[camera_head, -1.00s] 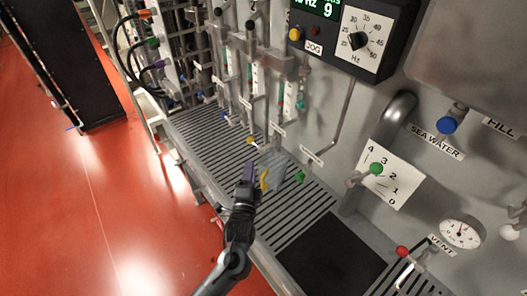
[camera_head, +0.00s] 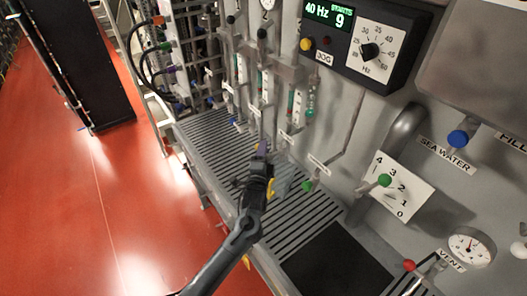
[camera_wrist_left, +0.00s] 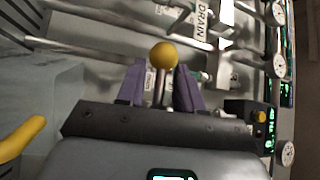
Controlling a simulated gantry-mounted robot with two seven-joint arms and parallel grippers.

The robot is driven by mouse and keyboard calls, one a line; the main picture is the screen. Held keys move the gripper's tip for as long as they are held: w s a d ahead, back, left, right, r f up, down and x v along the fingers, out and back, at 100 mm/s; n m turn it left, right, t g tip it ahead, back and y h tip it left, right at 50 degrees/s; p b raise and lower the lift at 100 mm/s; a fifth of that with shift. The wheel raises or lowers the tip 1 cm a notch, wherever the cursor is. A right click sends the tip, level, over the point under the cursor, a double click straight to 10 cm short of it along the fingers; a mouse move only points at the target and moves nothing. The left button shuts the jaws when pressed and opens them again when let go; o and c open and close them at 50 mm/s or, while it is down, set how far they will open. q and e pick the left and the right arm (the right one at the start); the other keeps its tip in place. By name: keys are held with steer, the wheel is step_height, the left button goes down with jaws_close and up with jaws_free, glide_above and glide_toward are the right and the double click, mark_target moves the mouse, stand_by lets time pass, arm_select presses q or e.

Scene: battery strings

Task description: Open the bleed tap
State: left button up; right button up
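A yellow ball knob on a thin metal stem (camera_wrist_left: 163,57) shows in the left wrist view; I cannot read a label that marks it as the bleed tap. My left gripper (camera_wrist_left: 160,90) is open, with a purple finger on each side of the stem and gaps visible on both sides. In the head view my left gripper (camera_head: 262,150) is over the slatted deck by the row of small taps, and it hides the yellow knob. The tap labels there are too small to read. My right gripper is not in view.
A grey container with a yellow handle (camera_wrist_left: 22,138) stands close beside my left gripper. A green-knobbed tap (camera_head: 308,186) is to its right. Pipes and gauge tubes (camera_head: 262,85) rise behind. The slatted deck (camera_head: 300,225) is clear in front.

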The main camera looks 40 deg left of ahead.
arm_select(q)
jaws_close()
stand_by(0.3)
